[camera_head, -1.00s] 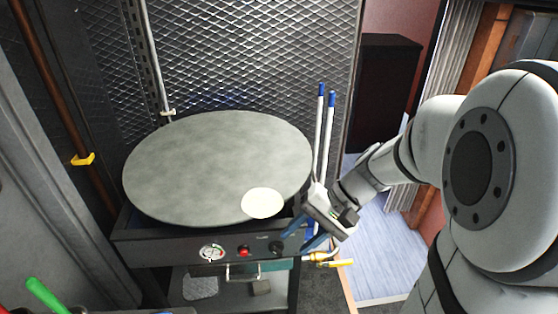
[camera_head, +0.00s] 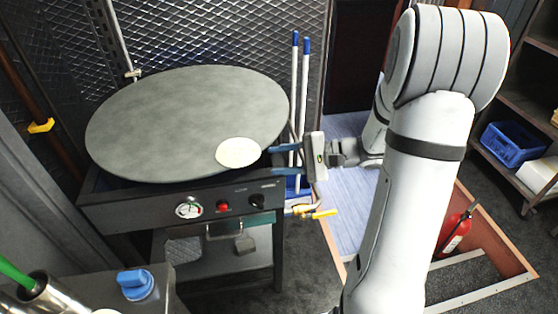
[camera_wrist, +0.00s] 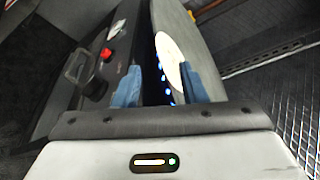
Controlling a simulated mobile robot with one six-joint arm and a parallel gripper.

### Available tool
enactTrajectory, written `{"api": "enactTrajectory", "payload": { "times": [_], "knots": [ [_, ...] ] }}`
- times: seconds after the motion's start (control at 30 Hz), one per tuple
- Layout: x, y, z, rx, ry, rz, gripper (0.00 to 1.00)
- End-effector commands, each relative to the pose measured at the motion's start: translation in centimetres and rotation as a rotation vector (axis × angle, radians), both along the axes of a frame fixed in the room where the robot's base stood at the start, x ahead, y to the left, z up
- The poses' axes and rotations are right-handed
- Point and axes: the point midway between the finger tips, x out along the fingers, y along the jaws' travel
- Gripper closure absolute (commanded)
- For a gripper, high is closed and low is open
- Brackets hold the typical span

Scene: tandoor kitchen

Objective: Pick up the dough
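The dough (camera_head: 238,152) is a flat, pale, round disc. It lies at the front right edge of the large round grey griddle (camera_head: 180,115). In the wrist view the dough (camera_wrist: 171,60) shows just beyond my fingertips, partly behind the right finger. My gripper (camera_head: 286,160) is to the right of the dough, beside the griddle's rim. Its two blue fingers point toward the dough and are spread apart with nothing held between them. In the wrist view the blue fingers of my gripper (camera_wrist: 160,85) stand on either side of a gap.
The black stove body (camera_head: 150,208) with knobs and a gauge (camera_head: 188,210) is under the griddle. Two white poles (camera_head: 299,100) with blue tips stand close behind my gripper. A yellow valve handle (camera_head: 318,213) is below it. A red extinguisher (camera_head: 453,235) stands at right.

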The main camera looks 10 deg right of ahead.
Motion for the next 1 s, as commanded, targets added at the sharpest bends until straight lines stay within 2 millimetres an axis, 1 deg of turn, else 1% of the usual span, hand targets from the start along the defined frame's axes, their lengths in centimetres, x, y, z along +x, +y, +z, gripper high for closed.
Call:
{"api": "enactTrajectory", "payload": {
  "times": [0.17, 0.4, 0.6, 0.77, 1.0],
  "knots": [
    [0.2, 1.2, -0.2, 0.0, 0.001, 0.005, 0.62],
    [1.2, 4.7, -1.0, 0.0, 0.002, 0.007, 0.62],
    [1.8, 6.8, -1.4, 0.0, 0.001, 0.005, 0.62],
    [2.0, 7.5, -1.6, -0.002, 0.001, 0.004, 0.62],
    [2.0, 7.5, -1.6, -0.001, 0.001, 0.004, 0.62]
  ]
}}
